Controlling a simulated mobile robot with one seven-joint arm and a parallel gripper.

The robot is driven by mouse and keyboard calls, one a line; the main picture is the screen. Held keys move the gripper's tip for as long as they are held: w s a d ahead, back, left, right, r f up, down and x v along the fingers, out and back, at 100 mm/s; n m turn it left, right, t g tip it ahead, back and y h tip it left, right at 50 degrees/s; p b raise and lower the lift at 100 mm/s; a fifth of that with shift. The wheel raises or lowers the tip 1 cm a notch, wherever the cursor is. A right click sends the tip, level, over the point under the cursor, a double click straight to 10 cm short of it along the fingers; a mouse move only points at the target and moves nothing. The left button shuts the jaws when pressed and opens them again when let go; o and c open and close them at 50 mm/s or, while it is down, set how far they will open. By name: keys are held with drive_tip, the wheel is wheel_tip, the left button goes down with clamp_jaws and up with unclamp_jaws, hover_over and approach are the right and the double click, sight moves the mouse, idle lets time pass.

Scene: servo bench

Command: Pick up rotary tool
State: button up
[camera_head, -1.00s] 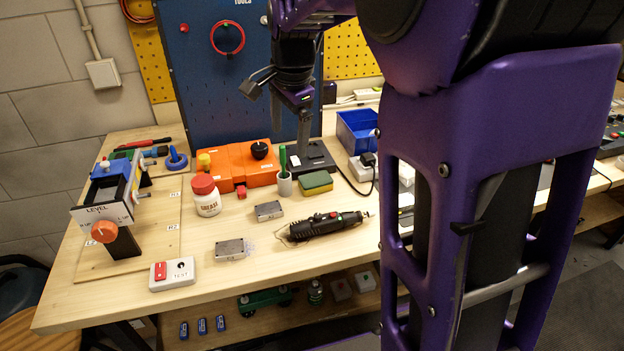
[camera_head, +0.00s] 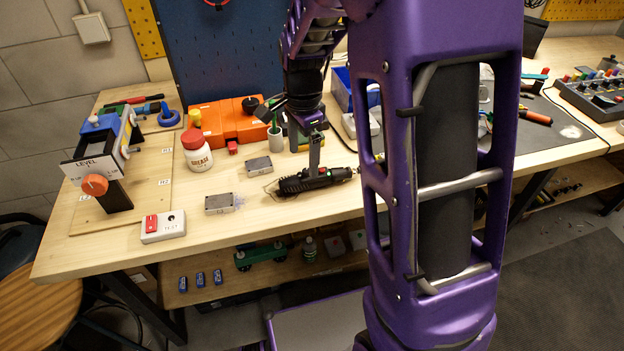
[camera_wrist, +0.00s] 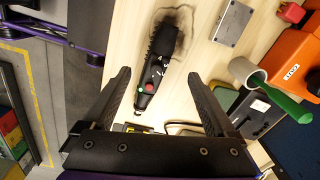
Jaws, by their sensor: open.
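The rotary tool (camera_head: 308,181) is black with a red and a green button. It lies flat on the wooden bench near its front edge. In the wrist view the rotary tool (camera_wrist: 157,65) points up the picture, ahead of my gripper, with its button end nearest the fingers. My gripper (camera_wrist: 160,78) is open and empty, its two black fingers spread to either side of the tool's near end. In the head view my gripper (camera_head: 314,160) is over the tool; whether it touches is unclear there.
A green-handled brush in a white cup (camera_wrist: 243,71) stands right of the tool in the wrist view. A grey metal box (camera_wrist: 233,22), an orange unit (camera_head: 230,122), a grease jar (camera_head: 197,152) and a test box (camera_head: 163,226) are nearby.

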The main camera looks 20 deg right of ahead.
sight(307, 170)
drive_tip(key=shift+s+d+f, duration=0.1)
drive_tip(key=shift+d+f, duration=0.05)
drive_tip(key=shift+f, duration=1.45)
drive_tip(key=shift+s+d+f, duration=0.1)
drive_tip(key=shift+d+f, duration=0.05)
drive_tip(key=shift+f, duration=1.4)
drive_tip(key=shift+c, duration=0.2)
drive_tip(key=shift+w+r, duration=0.1)
drive_tip(key=c, duration=1.4)
